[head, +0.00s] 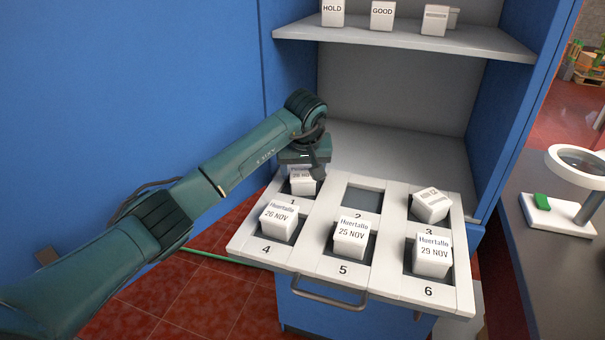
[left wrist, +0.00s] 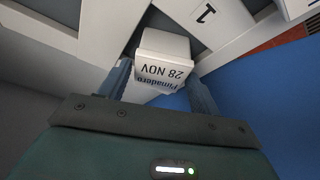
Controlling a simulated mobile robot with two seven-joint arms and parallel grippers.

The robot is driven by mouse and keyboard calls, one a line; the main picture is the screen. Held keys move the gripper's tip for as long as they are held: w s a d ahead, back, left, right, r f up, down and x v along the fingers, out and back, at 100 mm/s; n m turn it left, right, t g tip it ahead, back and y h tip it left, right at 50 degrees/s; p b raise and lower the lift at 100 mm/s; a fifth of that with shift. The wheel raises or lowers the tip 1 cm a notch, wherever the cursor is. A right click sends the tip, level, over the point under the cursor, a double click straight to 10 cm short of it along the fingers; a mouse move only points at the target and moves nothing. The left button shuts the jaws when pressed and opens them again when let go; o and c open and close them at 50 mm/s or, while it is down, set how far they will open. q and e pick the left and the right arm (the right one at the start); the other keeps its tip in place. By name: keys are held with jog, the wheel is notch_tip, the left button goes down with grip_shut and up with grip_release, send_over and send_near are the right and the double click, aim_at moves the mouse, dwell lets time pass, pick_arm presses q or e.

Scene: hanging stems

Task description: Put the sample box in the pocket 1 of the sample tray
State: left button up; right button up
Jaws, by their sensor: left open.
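The sample tray (head: 318,228) is a white pull-out tray with numbered pockets. At pocket 1 (head: 285,187) is a white box (head: 302,183), marked "Pimadero 28 NOV" in the left wrist view (left wrist: 163,60). Its upper part is hidden by my left gripper (head: 305,160) in the head view, and I cannot tell whether it sits fully down. My left gripper is open, with its fingers (left wrist: 160,85) on either side of this box. Pocket 2 (head: 364,197) is empty. My right gripper is not in view.
Boxes stand in pocket 4 (head: 279,218), pocket 5 (head: 351,237) and pocket 6 (head: 432,256). A box (head: 431,205) lies tilted at pocket 3. A shelf (head: 400,38) with several boxes is above. A magnifier stand (head: 560,215) is on the dark bench at right.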

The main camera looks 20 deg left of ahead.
pick_arm(q)
jog(key=v, duration=1)
jog(key=shift+r, duration=0.2)
jog(key=shift+s, duration=0.1)
